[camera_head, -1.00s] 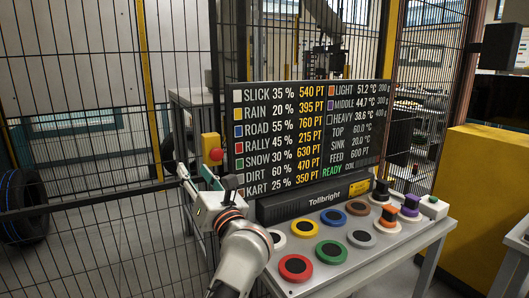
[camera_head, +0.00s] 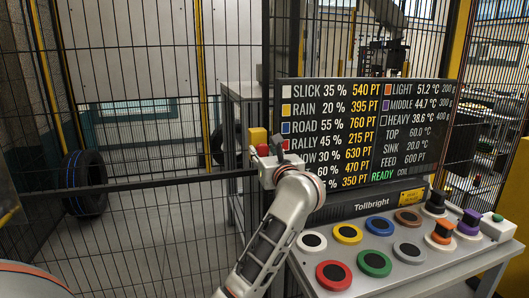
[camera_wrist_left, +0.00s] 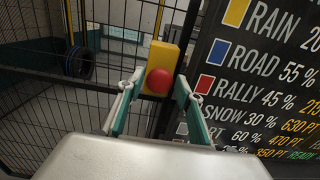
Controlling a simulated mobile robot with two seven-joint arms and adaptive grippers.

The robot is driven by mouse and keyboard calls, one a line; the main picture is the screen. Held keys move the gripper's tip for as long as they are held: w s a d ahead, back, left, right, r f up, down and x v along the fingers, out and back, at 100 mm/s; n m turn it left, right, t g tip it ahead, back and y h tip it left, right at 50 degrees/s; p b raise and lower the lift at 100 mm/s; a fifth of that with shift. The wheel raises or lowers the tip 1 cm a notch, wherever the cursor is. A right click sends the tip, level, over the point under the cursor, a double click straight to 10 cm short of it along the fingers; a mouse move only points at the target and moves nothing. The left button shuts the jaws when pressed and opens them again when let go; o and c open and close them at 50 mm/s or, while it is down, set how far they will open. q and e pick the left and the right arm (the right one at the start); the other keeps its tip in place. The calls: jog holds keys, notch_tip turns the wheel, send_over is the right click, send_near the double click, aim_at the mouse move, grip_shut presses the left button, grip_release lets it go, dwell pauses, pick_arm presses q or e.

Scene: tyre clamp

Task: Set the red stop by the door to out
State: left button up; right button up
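The red stop is a round red button on a yellow box (camera_head: 257,137) on the mesh fence, left of the display board. In the head view my left gripper (camera_head: 270,151) is in front of the button and partly covers it. In the left wrist view the red button (camera_wrist_left: 158,81) shows whole, on the lower part of its yellow box. The fingers of my left gripper (camera_wrist_left: 156,88) are open and empty, one on each side of the button. I cannot tell whether they touch it. My right gripper is not in view.
The display board (camera_head: 365,132) stands close to the right of the gripper. A table with coloured buttons (camera_head: 374,263) is below it. Mesh fence (camera_head: 150,130) fills the left, with a tyre (camera_head: 84,184) behind it.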

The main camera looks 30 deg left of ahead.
pick_arm(q)
jog(key=shift+c, duration=0.4)
grip_shut()
jog(key=shift+s+d+f, duration=0.1)
jog(key=shift+s+d, duration=0.2)
jog(key=shift+d, duration=0.15)
jog(key=shift+o, duration=0.4)
grip_release()
jog(key=shift+s+d, duration=0.1)
jog(key=shift+s, duration=0.05)
jog(key=v, duration=0.7)
jog(key=shift+d, duration=0.15)
